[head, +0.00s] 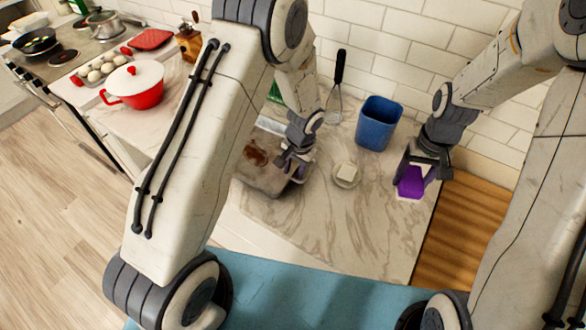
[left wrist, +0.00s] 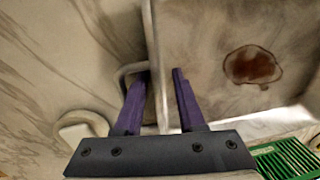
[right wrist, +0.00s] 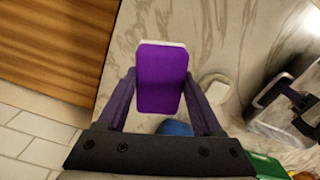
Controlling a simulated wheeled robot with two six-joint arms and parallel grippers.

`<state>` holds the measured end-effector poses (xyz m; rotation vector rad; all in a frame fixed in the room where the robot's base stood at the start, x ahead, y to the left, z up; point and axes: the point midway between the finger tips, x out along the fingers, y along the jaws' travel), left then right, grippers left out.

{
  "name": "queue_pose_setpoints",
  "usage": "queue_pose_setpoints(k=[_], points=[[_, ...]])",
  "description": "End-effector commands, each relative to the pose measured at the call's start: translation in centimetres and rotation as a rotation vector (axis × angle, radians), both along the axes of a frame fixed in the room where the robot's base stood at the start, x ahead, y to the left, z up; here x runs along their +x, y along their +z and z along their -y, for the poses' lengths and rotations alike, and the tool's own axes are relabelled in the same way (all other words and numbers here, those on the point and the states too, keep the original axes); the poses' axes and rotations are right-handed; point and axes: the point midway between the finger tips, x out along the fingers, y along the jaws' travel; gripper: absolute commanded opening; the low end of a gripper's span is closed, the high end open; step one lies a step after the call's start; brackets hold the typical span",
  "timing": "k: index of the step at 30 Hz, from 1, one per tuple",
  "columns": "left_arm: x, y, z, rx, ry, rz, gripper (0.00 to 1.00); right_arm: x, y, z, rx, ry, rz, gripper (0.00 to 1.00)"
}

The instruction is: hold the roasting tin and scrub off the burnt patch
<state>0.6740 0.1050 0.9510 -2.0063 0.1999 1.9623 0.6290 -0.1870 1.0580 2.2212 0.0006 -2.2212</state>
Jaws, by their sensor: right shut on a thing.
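The roasting tin (head: 266,183) lies on the marble counter, partly hidden behind my left arm. Its dark brown burnt patch (head: 255,153) shows in the head view and clearly in the left wrist view (left wrist: 253,66). My left gripper (head: 298,168) is at the tin's right side. In the left wrist view its open fingers (left wrist: 160,82) stand on either side of the tin's wall, with gaps visible. My right gripper (head: 414,172) is shut on a purple sponge (right wrist: 162,80) with a pale edge. It holds the sponge at the counter's right end, apart from the tin.
A small dish with a white block (head: 347,173) sits between the grippers. A blue container (head: 378,124) and a whisk (head: 335,100) stand behind. A green slatted thing (left wrist: 288,160) is beside the tin. A red pot (head: 135,84) is far left. The front counter is clear.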

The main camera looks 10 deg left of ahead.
Motion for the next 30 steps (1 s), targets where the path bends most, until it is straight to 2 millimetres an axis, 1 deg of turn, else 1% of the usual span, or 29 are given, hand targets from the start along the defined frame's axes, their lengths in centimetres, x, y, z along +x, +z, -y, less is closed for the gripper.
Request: queue_pose_setpoints(k=[3, 10, 11, 12, 13, 30], points=[[0.02, -0.38, -0.03, 0.000, 0.000, 0.000, 0.39, -0.01, 0.09, 0.03, 0.000, -0.001, 0.000, 0.07], [0.04, -0.41, 0.00, 0.000, 0.000, 0.001, 0.39, -0.01, 0.07, 0.04, 0.000, -0.001, 0.000, 0.07], [0.03, -0.40, 0.00, 0.000, 0.000, 0.001, 0.27, -0.01, 0.07, 0.04, 0.000, -0.001, 0.000, 0.07], [0.04, -0.40, 0.00, 0.000, 0.000, 0.001, 0.12, -0.01, 0.07, 0.04, 0.000, -0.001, 0.000, 0.07], [0.04, -0.39, 0.00, 0.000, -0.001, 0.001, 0.00, -0.01, 0.07, 0.04, 0.000, -0.001, 0.000, 0.07], [0.03, -0.35, -0.01, 0.000, -0.001, 0.000, 0.00, -0.01, 0.07, 0.03, 0.000, 0.000, 0.000, 0.07]])
